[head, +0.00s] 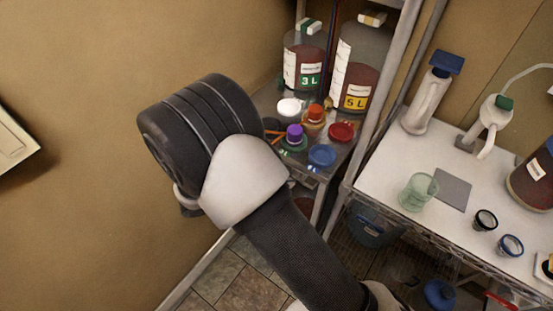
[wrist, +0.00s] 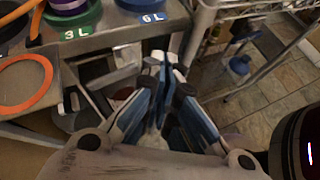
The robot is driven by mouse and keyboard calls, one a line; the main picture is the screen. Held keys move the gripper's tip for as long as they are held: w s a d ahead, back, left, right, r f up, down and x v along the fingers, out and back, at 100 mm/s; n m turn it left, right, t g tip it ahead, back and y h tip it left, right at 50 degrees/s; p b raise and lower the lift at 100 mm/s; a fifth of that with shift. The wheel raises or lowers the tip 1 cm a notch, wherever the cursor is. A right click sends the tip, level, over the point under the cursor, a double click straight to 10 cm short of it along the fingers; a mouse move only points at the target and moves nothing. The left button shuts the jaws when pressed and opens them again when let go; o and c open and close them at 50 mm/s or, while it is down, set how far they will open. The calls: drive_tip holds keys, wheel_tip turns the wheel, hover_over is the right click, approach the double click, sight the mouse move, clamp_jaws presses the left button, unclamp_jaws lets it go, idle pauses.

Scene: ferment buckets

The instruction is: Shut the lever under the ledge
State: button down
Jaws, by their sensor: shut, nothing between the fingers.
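The steel ledge (wrist: 112,42) runs across the upper left of the wrist view, with a green 3 L label and a blue 6 L label along its front. My gripper (wrist: 165,68) is shut and empty, its blue-grey fingers pointing at the space just below and right of the 6 L label. I cannot tell whether the fingertips touch anything. I cannot make out the lever clearly; the area under the ledge is dark and partly covered by my fingers. In the head view my own arm hides the gripper and the ledge's underside.
Several lidded jars and caps, including a blue lid (head: 321,156), stand on the steel shelf. A white-topped rack (head: 385,180) stands right, holding a green beaker (head: 416,193). An orange ring (wrist: 38,88) lies left in the wrist view.

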drive_tip(key=a+f+n+t+y, duration=0.1)
drive_tip(key=a+f+n+t, duration=0.55)
drive_tip(key=f, duration=0.55)
drive_tip(key=w+d+f+n+g+b, duration=0.2)
drive_tip(key=w+d+f, duration=0.1)
drive_tip(key=w+d, duration=0.3)
drive_tip(key=r, duration=0.3)
drive_tip(key=shift+w+a+r+t, duration=0.2)
drive_tip(key=shift+w+r+t, duration=0.1)
drive_tip(key=shift+r, duration=0.1)
